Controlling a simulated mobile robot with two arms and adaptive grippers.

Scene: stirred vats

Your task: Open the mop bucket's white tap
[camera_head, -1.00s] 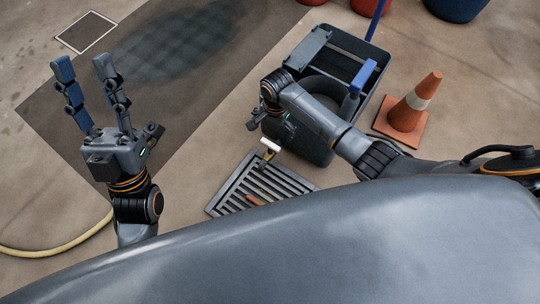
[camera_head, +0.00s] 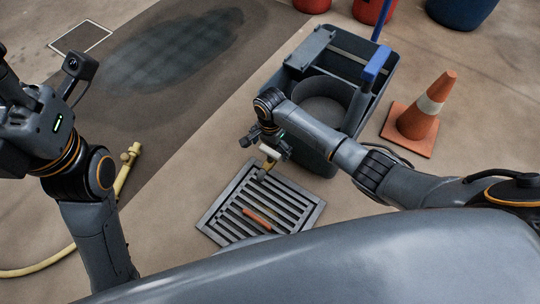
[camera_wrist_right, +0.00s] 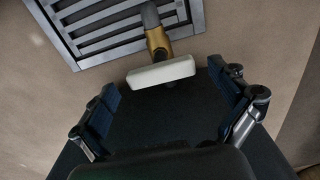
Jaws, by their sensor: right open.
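The mop bucket (camera_head: 311,160) is a dark grey tub standing right of centre; its dark wall (camera_wrist_right: 180,125) fills the lower middle of the right wrist view. Its tap has a brass body (camera_wrist_right: 157,40) and a white bar handle (camera_wrist_right: 160,73) lying crosswise, slightly tilted. In the head view the white handle (camera_head: 269,151) shows just below my right gripper (camera_head: 264,142). In the wrist view my right gripper (camera_wrist_right: 166,92) is open, one finger on each side of the handle and apart from it. My left gripper (camera_head: 35,125) is at the left edge, its fingers mostly cut off.
A floor drain grate (camera_head: 312,213) lies below the tap, with an orange-red object (camera_head: 258,218) on it. A traffic cone (camera_head: 425,108) stands right of the bucket. A yellow hose (camera_head: 126,172) lies at left. A dark wet patch (camera_head: 175,50) marks the mat.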

